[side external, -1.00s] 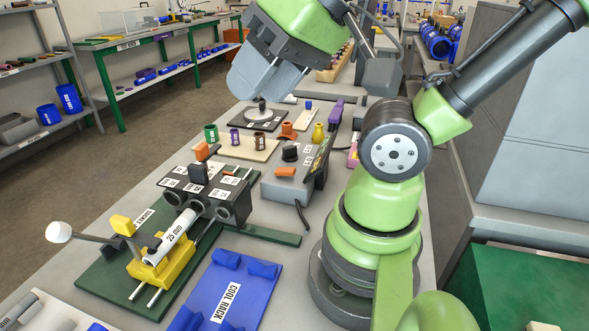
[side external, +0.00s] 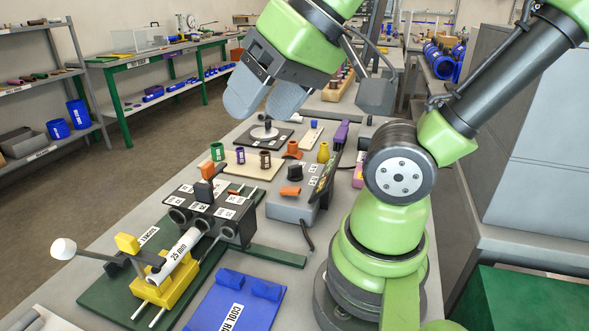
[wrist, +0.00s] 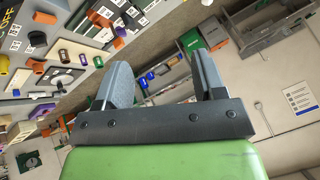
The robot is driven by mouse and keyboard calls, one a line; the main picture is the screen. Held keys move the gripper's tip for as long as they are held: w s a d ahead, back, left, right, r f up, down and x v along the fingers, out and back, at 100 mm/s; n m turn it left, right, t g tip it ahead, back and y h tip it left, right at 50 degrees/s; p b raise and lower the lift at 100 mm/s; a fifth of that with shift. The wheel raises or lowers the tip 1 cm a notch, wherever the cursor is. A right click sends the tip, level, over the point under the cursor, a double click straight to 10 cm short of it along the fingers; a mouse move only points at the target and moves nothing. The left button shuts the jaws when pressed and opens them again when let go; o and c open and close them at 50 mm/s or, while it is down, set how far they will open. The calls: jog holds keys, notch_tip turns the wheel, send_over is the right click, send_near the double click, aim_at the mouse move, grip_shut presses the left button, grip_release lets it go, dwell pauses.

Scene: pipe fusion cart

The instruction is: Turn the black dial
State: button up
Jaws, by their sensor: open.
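The black dial (side external: 295,173) stands on top of the grey control box (side external: 290,208), behind an orange switch (side external: 290,190). In the wrist view, a black knob (wrist: 37,38) that looks like the dial shows at the upper left, outside the jaws. My gripper (side external: 264,100) is open and empty, raised above the far part of the bench and well clear of the dial. In the wrist view, its two grey fingers (wrist: 163,72) are apart with only background between them.
A dark tilted panel (side external: 325,178) rises beside the dial on the right. Coloured fittings stand on a pale board (side external: 240,173) to its left. The fusion clamp with a white pipe (side external: 180,254) and a blue cool rack (side external: 238,300) are nearer. The air around my gripper is clear.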

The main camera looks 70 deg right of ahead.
jog(key=w+d+f+m+g+h, duration=0.1)
jog(key=w+d+m+g+h, duration=0.1)
jog(key=w+d, duration=0.45)
jog(key=m+g, duration=0.3)
jog(key=g, duration=0.2)
send_near(295, 166)
jog(key=shift+d+f, duration=0.25)
jog(key=shift+f, duration=0.05)
notch_tip(295, 166, down, 10)
jog(key=shift+r, duration=0.2)
jog(key=c, duration=0.9)
